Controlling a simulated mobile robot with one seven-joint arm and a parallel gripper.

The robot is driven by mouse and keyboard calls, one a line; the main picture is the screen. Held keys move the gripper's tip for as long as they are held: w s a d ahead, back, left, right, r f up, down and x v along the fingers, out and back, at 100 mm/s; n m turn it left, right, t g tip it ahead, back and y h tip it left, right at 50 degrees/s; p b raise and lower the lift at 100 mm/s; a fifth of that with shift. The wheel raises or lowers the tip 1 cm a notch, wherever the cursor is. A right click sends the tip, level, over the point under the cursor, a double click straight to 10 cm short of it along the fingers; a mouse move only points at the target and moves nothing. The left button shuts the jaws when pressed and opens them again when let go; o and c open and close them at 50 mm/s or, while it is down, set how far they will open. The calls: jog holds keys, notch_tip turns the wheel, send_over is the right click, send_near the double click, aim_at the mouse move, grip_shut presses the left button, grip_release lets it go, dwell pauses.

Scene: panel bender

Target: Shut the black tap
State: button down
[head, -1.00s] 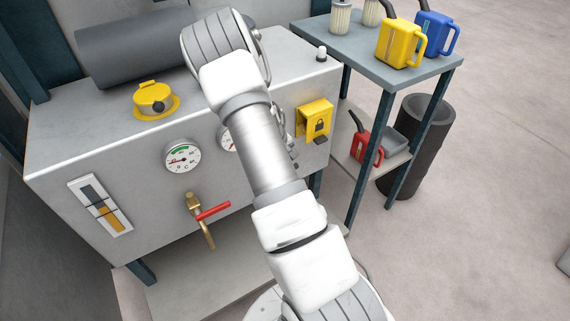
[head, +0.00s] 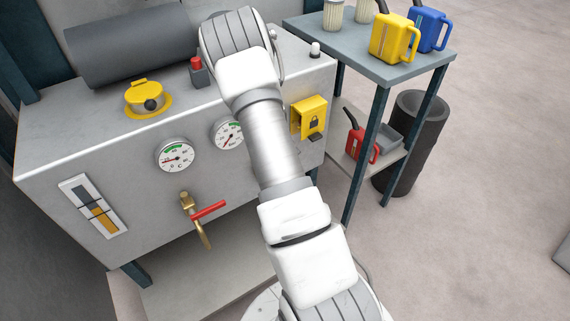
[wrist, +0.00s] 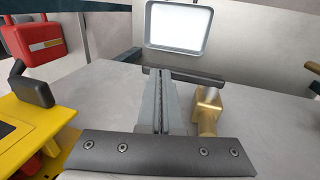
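The black tap shows in the wrist view as a brass body (wrist: 208,112) with a long black lever (wrist: 190,76) reaching left across the picture. My gripper (wrist: 162,78) has its two grey fingers together, with nothing seen between them. The fingertips overlap the lever's left part in the picture; I cannot tell whether they touch it. In the head view my arm hides both the gripper and the black tap.
A brass tap with a red lever (head: 209,210) is on the tank front (head: 130,180), below two gauges. A side table (head: 350,48) holds cans; a dark bin (head: 410,150) stands beyond.

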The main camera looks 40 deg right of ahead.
dwell(0.4)
jog(key=d+p+v, duration=0.1)
jog(key=p+v, duration=0.1)
jog(key=v, duration=0.4)
jog(key=d+p+v, duration=0.2)
jog(key=p+v, duration=0.1)
jog(key=v, duration=0.4)
jog(key=shift+r, duration=0.7)
jog(key=s+a+r+t+y, duration=0.1)
jog(key=s+a+r+t, duration=0.15)
jog(key=a+r, duration=0.6)
jog(key=s+a+r+t+y, duration=0.1)
jog(key=s+a+r, duration=0.2)
jog(key=a+r, duration=0.55)
jog(key=s+a+r+t, duration=0.1)
jog(key=s+a+r, duration=0.35)
jog(key=s, duration=0.35)
jog(key=s+a+r+t, duration=0.1)
jog(key=s+a+r, duration=0.35)
jog(key=s, duration=0.35)
notch_tip(320, 180, up, 12)
jog(key=s+p, duration=0.1)
jog(key=p, duration=1.1)
jog(key=shift+r+n+y, duration=0.25)
jog(key=shift+n+y, duration=0.05)
jog(key=shift+y, duration=0.1)
